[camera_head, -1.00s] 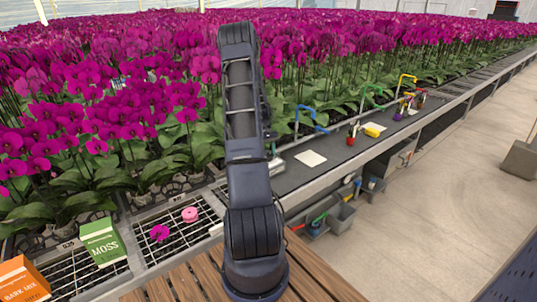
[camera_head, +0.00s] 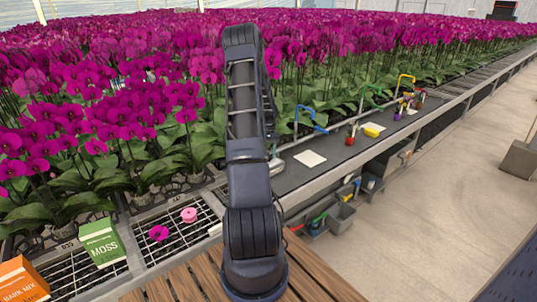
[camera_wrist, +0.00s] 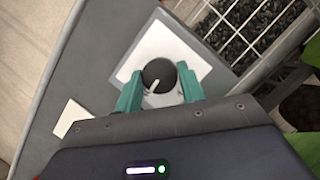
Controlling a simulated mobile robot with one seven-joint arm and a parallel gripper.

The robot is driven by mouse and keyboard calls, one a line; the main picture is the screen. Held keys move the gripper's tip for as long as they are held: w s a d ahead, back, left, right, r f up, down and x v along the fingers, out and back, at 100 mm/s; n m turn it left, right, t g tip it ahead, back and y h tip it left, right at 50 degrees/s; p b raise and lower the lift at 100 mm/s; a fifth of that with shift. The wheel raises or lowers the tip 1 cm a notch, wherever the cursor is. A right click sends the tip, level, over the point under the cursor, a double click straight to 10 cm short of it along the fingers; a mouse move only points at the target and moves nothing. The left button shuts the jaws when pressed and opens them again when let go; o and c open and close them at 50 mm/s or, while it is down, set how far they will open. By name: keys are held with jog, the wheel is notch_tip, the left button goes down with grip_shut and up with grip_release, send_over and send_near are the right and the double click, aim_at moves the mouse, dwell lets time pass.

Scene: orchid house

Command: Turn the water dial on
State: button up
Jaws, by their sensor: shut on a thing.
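The water dial (camera_wrist: 157,71) is a round dark knob with a white pointer line, in the middle of the wrist view. A pale square plate (camera_wrist: 152,46) shows around and behind it. My gripper (camera_wrist: 160,80) has teal fingers, one on each side of the dial, and is shut on it. The pointer slants toward the lower left of the wrist view. In the head view my arm hides the dial and the fingers. Markings on the plate are too small to read.
A grey bench (camera_head: 318,175) carries a white sheet (camera_head: 310,158), coloured taps and small tools. A green MOSS box (camera_head: 102,243), an orange BARK MIX box (camera_head: 20,280) and a pink round item (camera_head: 189,215) are at the lower left. Dense orchids stand behind. The floor at right is open.

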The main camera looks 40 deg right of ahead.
jog(key=o, duration=1)
jog(key=v, duration=1)
jog(key=shift+w+d+r, duration=0.1)
jog(key=shift+w+r, duration=0.05)
jog(key=shift+r, duration=0.2)
